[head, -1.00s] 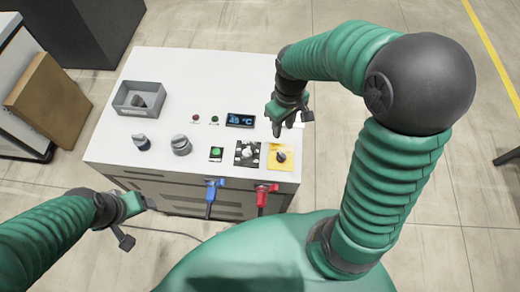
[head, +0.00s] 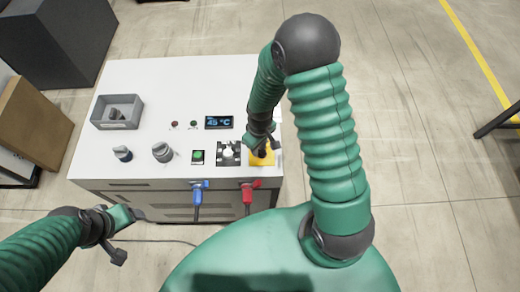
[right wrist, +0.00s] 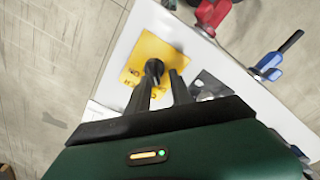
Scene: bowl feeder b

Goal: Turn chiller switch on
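A yellow plate (head: 268,160) with a dark rotary knob lies at the front right corner of the white cabinet top. The knob (right wrist: 154,67) shows in the right wrist view, close to the fingertips. My right gripper (head: 264,142) is over this plate. In the right wrist view its two fingers (right wrist: 163,78) are apart with a gap between them, and the knob is at the tip of the left-hand finger. I cannot tell whether they touch. My left gripper (head: 129,235) is open and empty, in front of the cabinet's left side.
Left of the yellow plate are a black plate with a pale knob (head: 228,152), a green button (head: 198,156) and two grey knobs. A display (head: 219,122) and a grey bin (head: 117,111) stand further back. Blue (head: 198,190) and red (head: 248,190) valve handles stick out in front.

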